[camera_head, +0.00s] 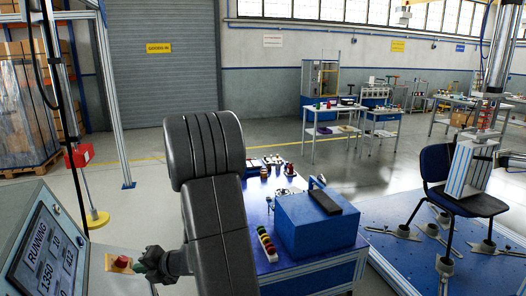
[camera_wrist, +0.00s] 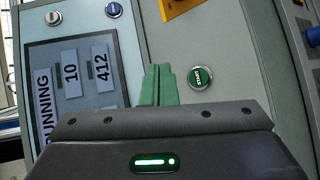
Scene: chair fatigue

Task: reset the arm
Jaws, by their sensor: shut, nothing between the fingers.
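My gripper (camera_head: 150,262) is at the lower left in the head view, by the control console (camera_head: 52,245). In the wrist view my gripper's green fingers (camera_wrist: 158,82) are shut together with nothing between them. They are in front of the console face, between the display (camera_wrist: 75,85) and the green START button (camera_wrist: 200,77). The START button is just right of the fingertips and looks apart from them. The display reads RUNNING, 10 and 412; it also shows in the head view (camera_head: 48,250). My dark arm covers part of the floor and the blue table.
A red button (camera_head: 122,261) on a yellow base sits on the console. The blue table (camera_head: 325,268) with a blue box (camera_head: 305,228) stands right of my arm. A dark chair (camera_head: 440,170) stands on the blue test platform (camera_head: 380,215) at right. Open floor lies behind.

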